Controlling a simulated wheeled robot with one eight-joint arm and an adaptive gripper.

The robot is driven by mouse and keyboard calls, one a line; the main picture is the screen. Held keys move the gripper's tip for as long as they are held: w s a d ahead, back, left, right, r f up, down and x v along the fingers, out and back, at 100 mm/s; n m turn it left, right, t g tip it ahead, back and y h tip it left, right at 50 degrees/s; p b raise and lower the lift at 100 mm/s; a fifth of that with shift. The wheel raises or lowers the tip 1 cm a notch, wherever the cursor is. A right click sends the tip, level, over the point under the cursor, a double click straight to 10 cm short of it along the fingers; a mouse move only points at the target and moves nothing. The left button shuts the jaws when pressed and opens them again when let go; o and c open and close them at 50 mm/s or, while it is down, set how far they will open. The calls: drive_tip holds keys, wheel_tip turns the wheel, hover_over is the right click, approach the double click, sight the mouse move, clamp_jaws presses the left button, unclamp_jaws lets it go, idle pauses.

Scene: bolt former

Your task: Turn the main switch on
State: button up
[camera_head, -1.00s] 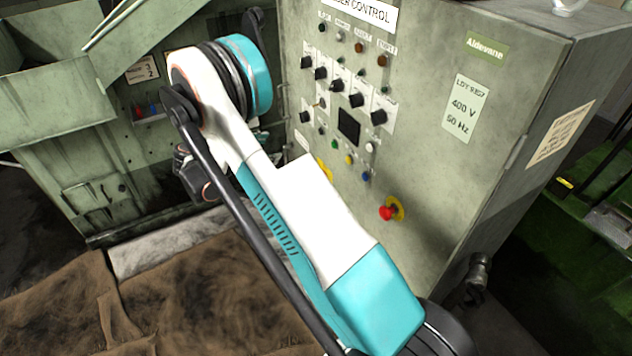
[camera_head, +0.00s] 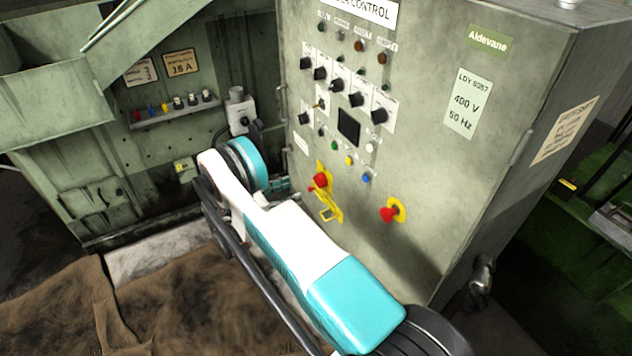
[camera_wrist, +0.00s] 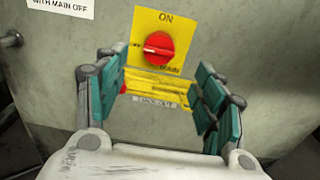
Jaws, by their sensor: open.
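The main switch is a red rotary knob (camera_wrist: 158,47) on a yellow plate (camera_wrist: 180,20) marked ON at the top, OFF at the left and MAIN at the lower right. Its pale pointer mark points left, at OFF. In the head view the red knob (camera_head: 320,180) is on the cabinet's lower left front. My gripper (camera_wrist: 157,75) is open and empty. Its teal-padded fingers are on either side of the lower plate in the wrist view, apart from the knob. In the head view my gripper (camera_head: 279,184) is partly hidden by my wrist, left of the switch.
Yellow bars (camera_wrist: 155,84) are below the knob, with a small red part at their left, partly behind my left finger. A red emergency button (camera_head: 389,214) is right of the switch. Selector knobs and lamps are above on the grey-green cabinet (camera_head: 440,170). A machine (camera_head: 95,150) stands left.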

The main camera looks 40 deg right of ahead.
sight(317, 180)
drive_tip(key=x, duration=1)
drive_tip(key=shift+d, duration=0.35)
drive_tip(key=shift+c, duration=0.3)
drive_tip(key=c, duration=1)
